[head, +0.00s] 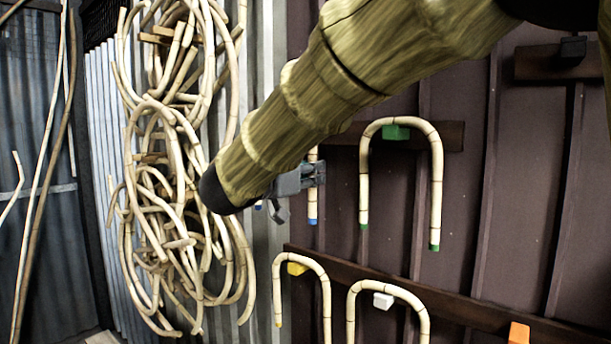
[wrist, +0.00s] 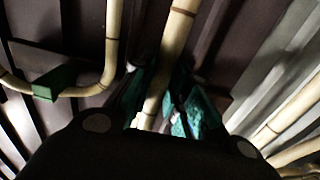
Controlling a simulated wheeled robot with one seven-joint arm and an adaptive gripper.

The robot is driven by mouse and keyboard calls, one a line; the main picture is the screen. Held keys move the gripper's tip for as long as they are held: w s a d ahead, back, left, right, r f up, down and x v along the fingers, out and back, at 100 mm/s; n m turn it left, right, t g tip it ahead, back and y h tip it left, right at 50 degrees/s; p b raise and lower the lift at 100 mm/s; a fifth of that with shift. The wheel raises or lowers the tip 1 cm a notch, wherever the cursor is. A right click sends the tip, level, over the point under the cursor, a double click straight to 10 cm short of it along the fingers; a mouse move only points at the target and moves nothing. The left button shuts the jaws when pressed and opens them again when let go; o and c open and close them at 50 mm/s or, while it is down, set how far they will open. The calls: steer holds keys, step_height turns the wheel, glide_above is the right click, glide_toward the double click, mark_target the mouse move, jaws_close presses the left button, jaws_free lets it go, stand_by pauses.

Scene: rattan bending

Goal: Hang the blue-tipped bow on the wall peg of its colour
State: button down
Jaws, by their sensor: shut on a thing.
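The blue-tipped bow shows only in part in the head view. One straight leg with a blue end (head: 312,219) hangs below my gripper (head: 298,182), and another blue tip shows just left of it. My arm hides most of its bend. In the wrist view a pale rattan leg (wrist: 180,35) runs between the teal finger pads of my gripper (wrist: 160,98), which is shut on it. I cannot see a blue peg; the wall behind my arm is hidden, so I cannot tell whether the bow touches one.
A green-tipped bow (head: 437,180) hangs on the green peg (head: 396,132), close right of my gripper. Below, bows hang on the yellow peg (head: 297,268) and white peg (head: 383,301). The orange peg (head: 518,333) and black peg (head: 573,47) look empty. Rattan coils (head: 165,190) hang at left.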

steer(key=f+x, duration=0.1)
steer(key=x, duration=0.5)
stand_by(0.7)
steer(key=shift+w+f, duration=0.1)
steer(key=shift+f, duration=0.05)
stand_by(0.3)
steer(key=c, duration=1.3)
jaws_free()
steer(key=shift+a, duration=0.1)
steer(key=v, duration=1.2)
steer(key=v, duration=0.9)
steer(key=shift+p, duration=0.45)
